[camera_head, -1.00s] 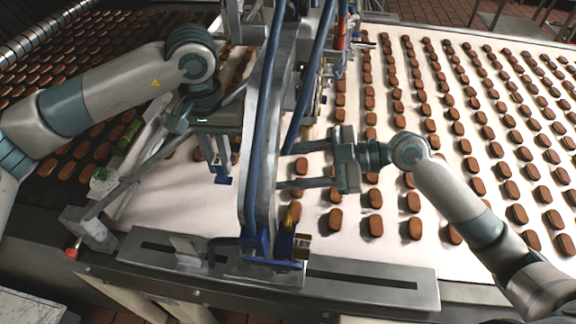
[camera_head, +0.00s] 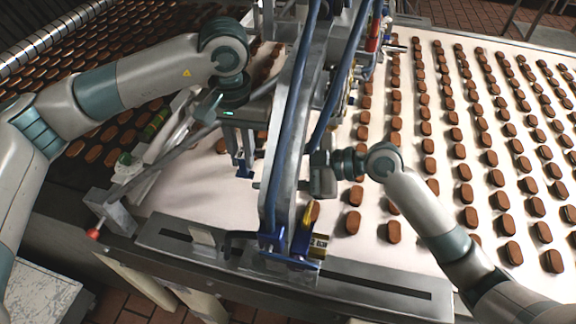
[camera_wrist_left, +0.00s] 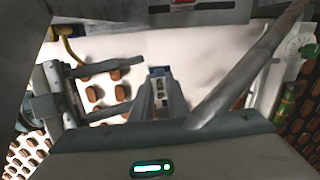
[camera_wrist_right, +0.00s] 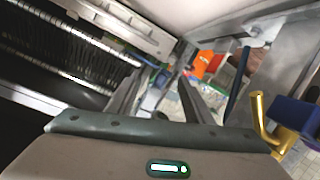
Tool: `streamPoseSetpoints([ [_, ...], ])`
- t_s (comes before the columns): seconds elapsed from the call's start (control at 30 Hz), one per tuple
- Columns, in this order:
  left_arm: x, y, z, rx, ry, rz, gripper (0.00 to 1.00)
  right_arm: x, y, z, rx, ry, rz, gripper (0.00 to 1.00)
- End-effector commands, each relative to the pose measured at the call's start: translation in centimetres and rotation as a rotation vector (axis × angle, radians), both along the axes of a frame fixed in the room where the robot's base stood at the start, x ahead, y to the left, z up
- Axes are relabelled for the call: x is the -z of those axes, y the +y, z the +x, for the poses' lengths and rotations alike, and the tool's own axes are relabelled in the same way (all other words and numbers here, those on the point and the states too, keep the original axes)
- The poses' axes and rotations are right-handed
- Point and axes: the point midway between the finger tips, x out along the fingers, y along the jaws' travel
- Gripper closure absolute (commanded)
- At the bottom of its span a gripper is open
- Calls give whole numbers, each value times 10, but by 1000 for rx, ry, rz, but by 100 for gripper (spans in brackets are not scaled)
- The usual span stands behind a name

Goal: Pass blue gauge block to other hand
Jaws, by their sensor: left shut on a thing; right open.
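The blue gauge block (camera_head: 244,172) is small and hangs upright at the tips of my left gripper (camera_head: 243,160), which is shut on it above the white belt. In the left wrist view the block (camera_wrist_left: 160,72) shows between the left fingertips. My right gripper (camera_head: 258,171) is open and empty, coming in from the right with its fingers pointing left toward the block. The metal frame hides part of its fingers in the head view. In the left wrist view its two spread fingers (camera_wrist_left: 136,88) are left of the block, apart from it.
A slanted metal frame (camera_head: 289,150) with blue tubes stands in front of my right fingers. A slotted metal rail (camera_head: 350,283) crosses the front. Rows of brown cookies (camera_head: 465,192) cover the white belt at right. A grey rod (camera_head: 186,142) slants left of the left gripper.

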Motion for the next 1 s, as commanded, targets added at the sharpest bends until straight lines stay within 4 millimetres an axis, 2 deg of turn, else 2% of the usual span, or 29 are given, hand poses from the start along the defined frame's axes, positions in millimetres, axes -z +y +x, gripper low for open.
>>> streamPoseSetpoints([
  [0.1,0,0,0,0,-1,0,100,4,14,3,0,1,2,53],
  [0.23,0,0,0,0,-1,0,100,7,23,6,-1,1,1,53],
  [0.63,0,0,0,0,-1,0,100,8,27,7,1,1,-1,53],
  [0.67,0,0,0,0,-1,0,100,8,27,7,1,1,-1,58],
  [0.8,0,0,0,0,-1,0,100,8,27,7,1,1,-1,91],
  [0.83,0,0,0,0,-1,0,100,8,27,7,1,1,-1,97],
  [1.0,-1,0,0,1,0,0,100,9,26,7,1,2,-1,99],
])
